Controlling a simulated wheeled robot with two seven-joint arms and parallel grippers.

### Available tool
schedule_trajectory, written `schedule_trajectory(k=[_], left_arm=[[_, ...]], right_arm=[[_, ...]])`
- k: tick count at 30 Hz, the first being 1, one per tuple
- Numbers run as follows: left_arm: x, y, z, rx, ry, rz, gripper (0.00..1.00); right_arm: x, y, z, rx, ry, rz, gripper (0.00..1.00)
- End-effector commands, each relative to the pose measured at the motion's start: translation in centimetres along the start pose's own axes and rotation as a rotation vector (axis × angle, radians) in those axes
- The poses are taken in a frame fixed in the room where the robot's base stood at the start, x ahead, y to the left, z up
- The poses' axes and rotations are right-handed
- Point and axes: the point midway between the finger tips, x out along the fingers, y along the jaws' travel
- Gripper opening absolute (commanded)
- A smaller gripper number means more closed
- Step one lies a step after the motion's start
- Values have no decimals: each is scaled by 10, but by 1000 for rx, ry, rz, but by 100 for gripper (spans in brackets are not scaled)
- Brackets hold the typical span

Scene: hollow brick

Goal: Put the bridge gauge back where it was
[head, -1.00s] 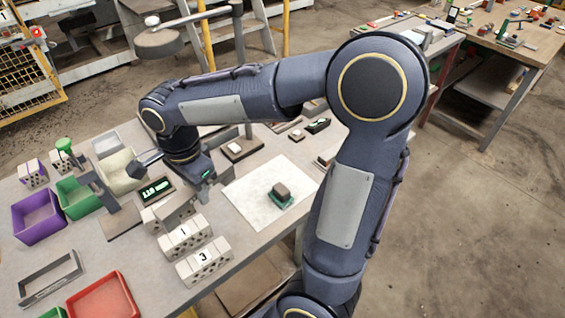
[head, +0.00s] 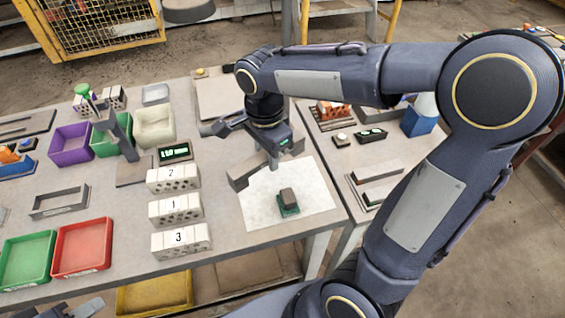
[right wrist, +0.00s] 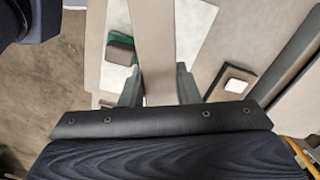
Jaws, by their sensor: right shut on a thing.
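My right gripper (head: 272,158) is shut on the bridge gauge (head: 240,178), a grey bar with a downturned end, near the left edge of the white sheet (head: 318,180). In the right wrist view the gauge (right wrist: 151,45) runs as a pale bar away from between the fingers (right wrist: 158,88). Whether it touches the table is unclear. A dark block (head: 287,196) on a green base stands on the sheet, apart from the gauge. At the bottom left edge, grey parts that look like my left gripper (head: 70,309) are cut off, so its jaws are unclear.
Hollow bricks marked 2 (head: 173,180), 1 (head: 175,209) and 3 (head: 181,240) stand left of the sheet. Behind them is a green-lit display (head: 175,152). Purple (head: 70,158), red (head: 108,250) and green (head: 50,258) bins stand left. A side table (head: 335,150) adjoins at right.

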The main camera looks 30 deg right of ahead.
Motion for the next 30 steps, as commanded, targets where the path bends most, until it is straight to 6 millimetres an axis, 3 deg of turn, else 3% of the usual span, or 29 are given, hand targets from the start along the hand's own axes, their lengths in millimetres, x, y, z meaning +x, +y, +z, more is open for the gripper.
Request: schedule_trajectory(k=[6, 15, 21, 30], left_arm=[[-1, 0, 0, 0, 0, 0, 36], [-1, 0, 0, 0, 0, 0, 36], [1, 0, 0, 0, 0, 0, 36], [1, 0, 0, 0, 0, 0, 36]], right_arm=[[38, -10, -32, 2, 1, 3, 0], [61, -16, -50, 1, 0, 3, 0], [88, -16, -50, -1, 0, 1, 0], [91, -16, -49, -1, 0, -2, 0]])
